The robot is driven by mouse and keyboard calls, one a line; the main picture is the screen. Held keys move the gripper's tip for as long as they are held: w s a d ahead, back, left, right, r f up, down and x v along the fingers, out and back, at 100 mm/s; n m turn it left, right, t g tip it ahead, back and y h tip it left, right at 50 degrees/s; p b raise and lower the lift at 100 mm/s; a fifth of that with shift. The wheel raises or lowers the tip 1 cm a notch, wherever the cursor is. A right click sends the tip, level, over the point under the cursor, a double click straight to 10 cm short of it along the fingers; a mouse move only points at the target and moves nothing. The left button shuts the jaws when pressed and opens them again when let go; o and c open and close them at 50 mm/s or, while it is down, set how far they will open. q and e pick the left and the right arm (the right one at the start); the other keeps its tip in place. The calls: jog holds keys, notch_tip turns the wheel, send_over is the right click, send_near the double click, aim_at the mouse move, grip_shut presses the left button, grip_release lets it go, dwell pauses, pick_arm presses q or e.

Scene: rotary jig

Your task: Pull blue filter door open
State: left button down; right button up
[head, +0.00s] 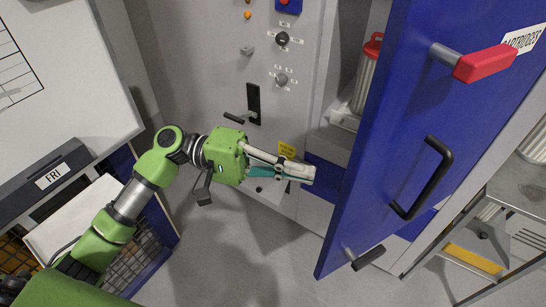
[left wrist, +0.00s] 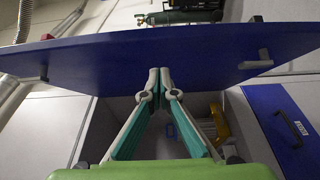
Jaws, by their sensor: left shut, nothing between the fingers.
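The blue door (head: 400,110) stands swung out from the grey cabinet on the right of the head view. It bears a black bar handle (head: 430,180), a red-gripped lever (head: 485,62) and a lower black-tipped lever (head: 368,258). My left gripper (head: 310,174) is shut and empty, left of the door's free edge. In the left wrist view the shut fingertips (left wrist: 160,72) overlap the broad blue door panel (left wrist: 110,62); I cannot tell whether they touch it. A pleated filter with a red cap (head: 368,80) stands inside the opening. My right gripper is out of view.
The cabinet front (head: 215,60) has knobs and a black lever handle (head: 252,105) behind my left arm. A white board with a FRI label (head: 52,176) stands at left, above wire baskets. A metal cart (head: 500,230) stands at right. Grey floor (head: 250,260) is clear between.

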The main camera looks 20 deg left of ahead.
pick_arm(q)
jog(key=s+d+p, duration=0.1)
jog(key=d, duration=0.1)
jog(key=s+d+p, duration=0.1)
jog(key=s+d, duration=0.1)
jog(key=shift+w, duration=0.1)
dwell(0.3)
